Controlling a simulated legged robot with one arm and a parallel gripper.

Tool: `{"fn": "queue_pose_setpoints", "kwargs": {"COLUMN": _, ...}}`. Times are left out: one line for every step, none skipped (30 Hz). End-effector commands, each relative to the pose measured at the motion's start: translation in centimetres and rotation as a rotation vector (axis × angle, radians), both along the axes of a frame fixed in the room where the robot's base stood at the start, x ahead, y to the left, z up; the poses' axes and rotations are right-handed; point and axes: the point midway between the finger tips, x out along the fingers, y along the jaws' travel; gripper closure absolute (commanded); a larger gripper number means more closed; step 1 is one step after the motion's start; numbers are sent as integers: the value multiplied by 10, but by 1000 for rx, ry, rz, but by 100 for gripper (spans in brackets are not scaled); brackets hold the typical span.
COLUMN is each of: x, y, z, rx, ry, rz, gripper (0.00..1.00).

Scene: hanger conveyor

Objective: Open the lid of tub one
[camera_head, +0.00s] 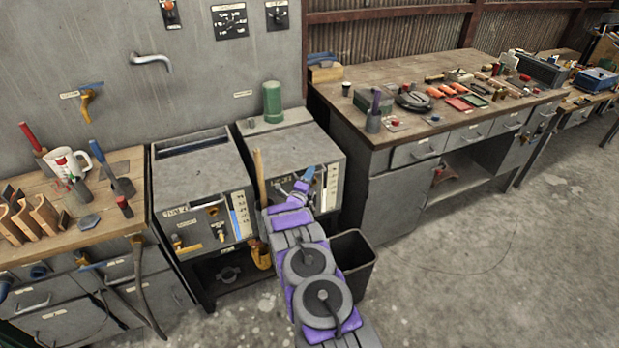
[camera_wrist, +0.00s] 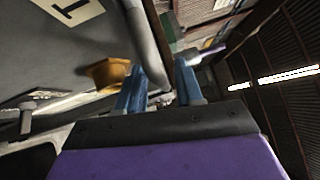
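Two grey box-shaped tubs stand side by side below the wall in the head view. The left tub (camera_head: 205,190) has a label that seems to read "TUB 2". The right tub (camera_head: 290,145) is partly hidden by my arm, and its top looks flat. My gripper (camera_head: 305,180) is at its upper front face. In the wrist view, a label with a "1" (camera_wrist: 75,10) is on the grey surface. My two blue fingers (camera_wrist: 160,90) are apart there. A grey curved bar (camera_wrist: 143,45) reaches down between them, near the left finger. I cannot tell whether both fingers touch it.
A dark open bin (camera_head: 352,260) is on the floor beside my arm. A tool-covered workbench (camera_head: 375,155) stands at right, another bench (camera_head: 120,190) at left. The floor at front right is clear.

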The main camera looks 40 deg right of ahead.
Motion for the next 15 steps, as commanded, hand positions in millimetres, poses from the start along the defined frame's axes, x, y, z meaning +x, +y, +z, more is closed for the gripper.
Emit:
{"fn": "queue_pose_setpoints", "kwargs": {"x": 1, "y": -1, "z": 0, "rx": 0, "ry": 0, "rz": 0, "gripper": 64}}
{"fn": "queue_pose_setpoints", "kwargs": {"x": 1, "y": -1, "z": 0, "rx": 0, "ry": 0, "rz": 0, "gripper": 64}}
{"fn": "queue_pose_setpoints", "kwargs": {"x": 1, "y": -1, "z": 1, "rx": 0, "ry": 0, "rz": 0, "gripper": 64}}
{"fn": "queue_pose_setpoints", "kwargs": {"x": 1, "y": -1, "z": 1, "rx": 0, "ry": 0, "rz": 0, "gripper": 64}}
{"fn": "queue_pose_setpoints", "kwargs": {"x": 1, "y": -1, "z": 1, "rx": 0, "ry": 0, "rz": 0, "gripper": 64}}
{"fn": "queue_pose_setpoints", "kwargs": {"x": 1, "y": -1, "z": 1, "rx": 0, "ry": 0, "rz": 1, "gripper": 64}}
{"fn": "queue_pose_setpoints", "kwargs": {"x": 1, "y": 0, "z": 1, "rx": 0, "ry": 0, "rz": 1, "gripper": 64}}
{"fn": "queue_pose_setpoints", "kwargs": {"x": 1, "y": 0, "z": 1, "rx": 0, "ry": 0, "rz": 1, "gripper": 64}}
{"fn": "queue_pose_setpoints", "kwargs": {"x": 1, "y": 0, "z": 1, "rx": 0, "ry": 0, "rz": 1, "gripper": 67}}
{"fn": "queue_pose_setpoints", "kwargs": {"x": 1, "y": 0, "z": 1, "rx": 0, "ry": 0, "rz": 1, "gripper": 70}}
{"fn": "queue_pose_setpoints", "kwargs": {"x": 1, "y": 0, "z": 1, "rx": 0, "ry": 0, "rz": 1, "gripper": 73}}
{"fn": "queue_pose_setpoints", "kwargs": {"x": 1, "y": 0, "z": 1, "rx": 0, "ry": 0, "rz": 1, "gripper": 76}}
{"fn": "queue_pose_setpoints", "kwargs": {"x": 1, "y": 0, "z": 1, "rx": 0, "ry": 0, "rz": 1, "gripper": 79}}
{"fn": "queue_pose_setpoints", "kwargs": {"x": 1, "y": 0, "z": 1, "rx": 0, "ry": 0, "rz": 1, "gripper": 82}}
{"fn": "queue_pose_setpoints", "kwargs": {"x": 1, "y": 0, "z": 1, "rx": 0, "ry": 0, "rz": 1, "gripper": 86}}
